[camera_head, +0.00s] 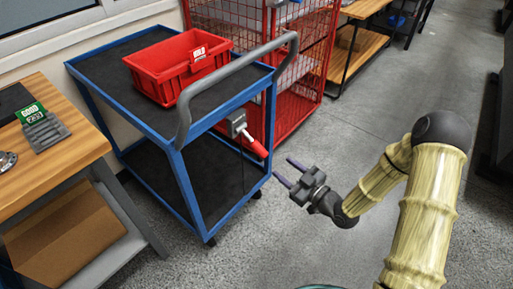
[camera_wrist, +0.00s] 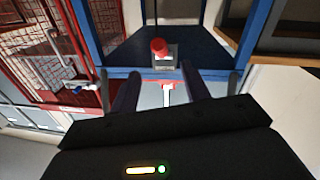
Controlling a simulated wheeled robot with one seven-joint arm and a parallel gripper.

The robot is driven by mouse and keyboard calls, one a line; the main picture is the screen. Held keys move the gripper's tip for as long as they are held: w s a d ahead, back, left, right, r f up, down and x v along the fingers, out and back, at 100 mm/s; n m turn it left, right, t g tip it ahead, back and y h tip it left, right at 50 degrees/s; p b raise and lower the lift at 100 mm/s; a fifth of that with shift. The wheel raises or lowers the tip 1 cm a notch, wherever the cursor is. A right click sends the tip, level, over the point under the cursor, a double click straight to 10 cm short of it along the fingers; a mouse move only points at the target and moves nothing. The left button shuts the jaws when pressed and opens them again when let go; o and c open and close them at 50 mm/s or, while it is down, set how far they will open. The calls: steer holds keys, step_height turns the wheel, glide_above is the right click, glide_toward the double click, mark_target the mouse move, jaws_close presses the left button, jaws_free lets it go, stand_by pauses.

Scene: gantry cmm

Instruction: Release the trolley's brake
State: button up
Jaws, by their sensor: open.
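The trolley (camera_head: 178,165) has a blue frame, dark shelves and a grey push handle (camera_head: 240,70). A brake lever with a red grip (camera_head: 257,146) hangs, tilted, from a grey housing (camera_head: 237,124) on the trolley's handle end. My gripper (camera_head: 282,167) is open and empty, to the right of the red grip and slightly lower in the head view, apart from it. In the wrist view, the red grip (camera_wrist: 158,47) shows nearly end-on beyond my fingertips (camera_wrist: 160,72), between their lines, with its housing (camera_wrist: 164,63) beside it.
A red bin (camera_head: 165,78) stands on the trolley's top shelf. A red wire cage (camera_head: 300,95) stands close behind the trolley. A wooden bench (camera_head: 75,140) is at the left. The grey floor (camera_head: 360,125) around my gripper is clear.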

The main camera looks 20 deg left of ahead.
mark_target(256, 147)
steer(key=b+x, duration=0.1)
steer(key=x, duration=1.2)
steer(key=shift+w+a, duration=0.1)
jaws_close()
